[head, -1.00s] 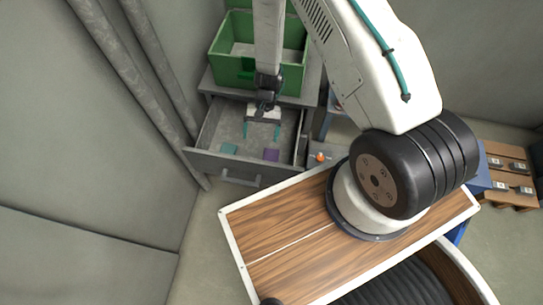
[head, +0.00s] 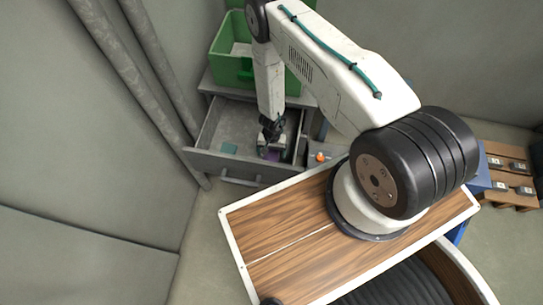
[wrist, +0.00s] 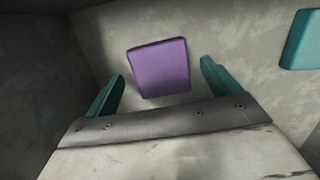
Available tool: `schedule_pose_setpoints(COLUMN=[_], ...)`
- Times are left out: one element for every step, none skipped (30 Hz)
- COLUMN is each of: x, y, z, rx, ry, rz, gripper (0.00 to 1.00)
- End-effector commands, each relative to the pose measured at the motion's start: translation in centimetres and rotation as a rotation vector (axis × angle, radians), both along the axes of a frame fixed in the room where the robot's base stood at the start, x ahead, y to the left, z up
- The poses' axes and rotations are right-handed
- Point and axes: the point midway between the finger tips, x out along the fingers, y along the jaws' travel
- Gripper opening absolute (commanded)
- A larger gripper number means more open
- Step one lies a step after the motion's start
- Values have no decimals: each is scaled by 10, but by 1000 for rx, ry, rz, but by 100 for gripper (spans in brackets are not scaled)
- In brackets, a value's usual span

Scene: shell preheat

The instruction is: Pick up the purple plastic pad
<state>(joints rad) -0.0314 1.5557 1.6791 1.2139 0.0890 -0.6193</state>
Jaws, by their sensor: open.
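The purple plastic pad (wrist: 159,68) lies flat on the floor of the open grey drawer (head: 222,163). In the wrist view it sits between and just beyond the two teal fingertips of my gripper (wrist: 160,84), apart from both. In the head view my gripper (head: 270,152) reaches down into the right part of the drawer and hides most of the purple pad (head: 272,155). My gripper is open and empty.
A teal pad (wrist: 304,40) lies in the drawer; it also shows left of my gripper in the head view (head: 229,148). The drawer walls stand close by. A green crate (head: 232,70) sits on top of the cabinet. An orange-red knob (head: 320,157) is right of the drawer.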

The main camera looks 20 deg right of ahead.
Motion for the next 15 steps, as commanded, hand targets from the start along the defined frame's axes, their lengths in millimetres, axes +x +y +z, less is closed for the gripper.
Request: schedule_pose_setpoints(x=[-1,-1,-1,-1,-1,-1,-1,-1,-1,-1,-1,-1,-1,-1,-1], y=[1,1,1,1,1,1,1,1,1,1,1,1,1,1,1], z=[-5,-7,-9,-10,-10,-10,-10,-9,-9,-9,-9,-9,-9,-9,-9], rx=[0,0,0,0,1,1,1,1,1,1,1,1,1,1,1], ry=[0,0,0,0,-1,-1,-1,-1,-1,-1,-1,-1,-1,-1,-1], rz=[1,1,2,2,2,2,2,2,2,2,2,2,2,2,2], gripper=[89,89,89,89,89,89,89,89,89,89,81,70,61,53,42])
